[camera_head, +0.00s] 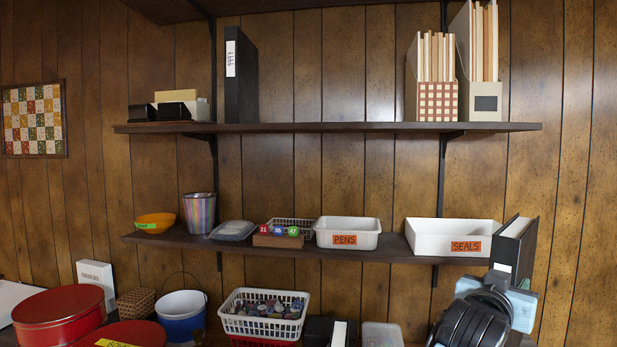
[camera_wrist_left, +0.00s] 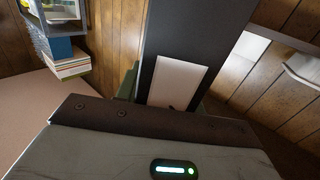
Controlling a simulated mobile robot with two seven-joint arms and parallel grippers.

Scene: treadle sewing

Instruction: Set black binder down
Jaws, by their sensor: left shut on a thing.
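A black binder (camera_head: 517,243) is held at the right end of the middle shelf. It leans slightly, and a white label shows low on its spine. My left gripper (camera_head: 505,284) is shut on its lower part. In the left wrist view the black binder (camera_wrist_left: 193,35) stands up from my gripper, with its white label facing the camera. The finger contact is partly hidden. Another black binder (camera_head: 241,75), labelled 1997, stands upright on the top shelf (camera_head: 330,128). My right gripper is not in view.
The middle shelf (camera_head: 392,247) holds a SEALS tray (camera_head: 452,238) close left of the held binder, and a PENS tray (camera_head: 347,233). Magazine files (camera_head: 436,100) stand at the right of the top shelf. Bare top-shelf space lies between the 1997 binder and these files.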

